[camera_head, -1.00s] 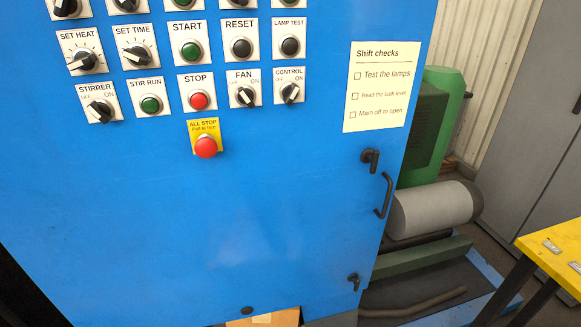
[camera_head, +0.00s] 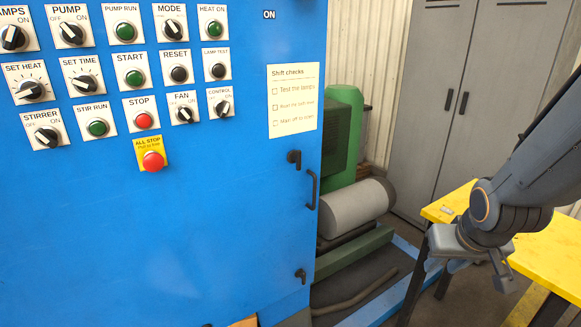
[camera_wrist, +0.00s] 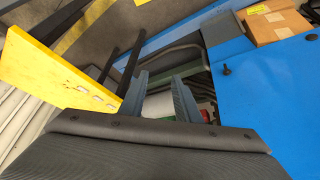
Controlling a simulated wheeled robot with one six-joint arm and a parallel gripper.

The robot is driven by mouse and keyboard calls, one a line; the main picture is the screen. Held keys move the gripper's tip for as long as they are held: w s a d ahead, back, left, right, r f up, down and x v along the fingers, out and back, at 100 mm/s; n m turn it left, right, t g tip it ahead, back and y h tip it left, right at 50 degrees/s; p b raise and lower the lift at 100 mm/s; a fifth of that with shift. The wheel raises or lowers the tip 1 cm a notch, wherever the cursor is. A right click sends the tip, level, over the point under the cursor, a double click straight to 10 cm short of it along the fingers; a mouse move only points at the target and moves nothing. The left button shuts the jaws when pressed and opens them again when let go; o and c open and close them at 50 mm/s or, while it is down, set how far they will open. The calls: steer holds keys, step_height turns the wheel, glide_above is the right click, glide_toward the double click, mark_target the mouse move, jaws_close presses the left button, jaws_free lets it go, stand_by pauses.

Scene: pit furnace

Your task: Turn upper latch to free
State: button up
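The upper latch (camera_head: 294,157) is a small black turn handle near the right edge of the blue cabinet door. Its short grip points downward. A similar lower latch (camera_head: 300,276) sits near the bottom of the same edge, and a black pull handle (camera_head: 312,190) is between them. My gripper (camera_head: 468,274) is well to the right of the door, in front of the yellow table, touching no latch. In the wrist view its two fingers (camera_wrist: 160,82) stand apart with nothing held between them. I cannot make out the upper latch in the wrist view.
The blue cabinet (camera_head: 150,230) carries knobs, buttons and a red all-stop button (camera_head: 153,161). A green machine with a grey cylinder (camera_head: 352,208) stands behind its right edge. The yellow table (camera_head: 545,262) is at right, beneath my arm. A cardboard box (camera_wrist: 272,22) shows in the wrist view.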

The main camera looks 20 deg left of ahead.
steer(key=w+a+r+n+t+y+b, duration=0.2)
steer(key=w+a+t, duration=0.2)
steer(key=w+a, duration=0.4)
steer(key=n+t+y+b, duration=0.2)
steer(key=n+y, duration=0.4)
steer(key=y, duration=0.6)
glide_toward(300, 159)
steer(key=a, duration=0.2)
steer(key=shift+h, duration=0.3)
steer(key=x, duration=0.2)
steer(key=p+x, duration=0.1)
steer(key=x, duration=0.4)
steer(key=shift+w+d+r+p, duration=0.1)
steer(key=shift+w+d+p, duration=0.25)
steer(key=shift+w, duration=0.15)
jaws_close()
